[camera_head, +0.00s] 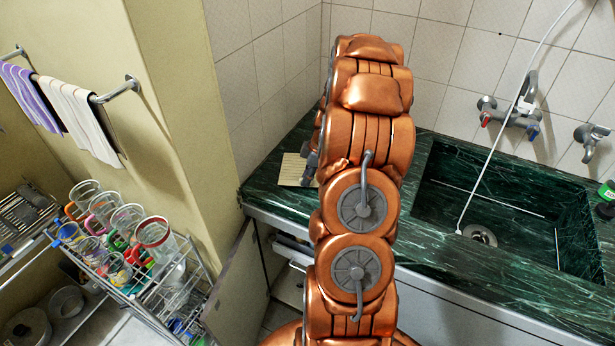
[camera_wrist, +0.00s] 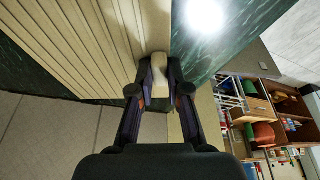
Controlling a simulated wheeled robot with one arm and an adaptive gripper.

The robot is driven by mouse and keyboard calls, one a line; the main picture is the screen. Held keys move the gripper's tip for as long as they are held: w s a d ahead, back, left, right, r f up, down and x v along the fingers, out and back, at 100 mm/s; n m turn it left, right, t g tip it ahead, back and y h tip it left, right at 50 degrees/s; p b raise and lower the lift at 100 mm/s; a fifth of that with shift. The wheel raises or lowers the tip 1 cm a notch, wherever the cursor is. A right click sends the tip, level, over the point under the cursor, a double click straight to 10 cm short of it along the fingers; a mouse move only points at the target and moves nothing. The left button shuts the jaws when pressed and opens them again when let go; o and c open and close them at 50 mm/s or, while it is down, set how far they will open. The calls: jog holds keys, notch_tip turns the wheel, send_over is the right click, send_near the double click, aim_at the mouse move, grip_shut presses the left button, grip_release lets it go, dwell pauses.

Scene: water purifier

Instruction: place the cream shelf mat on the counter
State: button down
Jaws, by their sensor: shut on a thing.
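The cream shelf mat (camera_head: 297,170) is a ribbed flat piece at the left end of the dark green marble counter (camera_head: 265,183). It looks flat on or just above the counter; I cannot tell which. My arm hides its right side in the head view. In the wrist view the mat (camera_wrist: 85,45) fills the upper left, with the green counter (camera_wrist: 240,30) beside it. My gripper (camera_wrist: 160,75) is shut on the mat's edge. In the head view the gripper is mostly hidden behind my arm, with only a dark part showing beside the mat.
A sink (camera_head: 480,235) with a white hose and a wall faucet (camera_head: 510,115) lies to the right. A wire rack (camera_head: 130,255) of cups stands at the lower left. Towels hang on a wall rail (camera_head: 117,90). Tiled walls close off the counter's back and left.

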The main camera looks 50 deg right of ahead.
jog(key=shift+f, duration=0.6)
jog(key=shift+f, duration=0.15)
jog(key=c, duration=1.1)
grip_release()
jog(key=shift+c, duration=0.2)
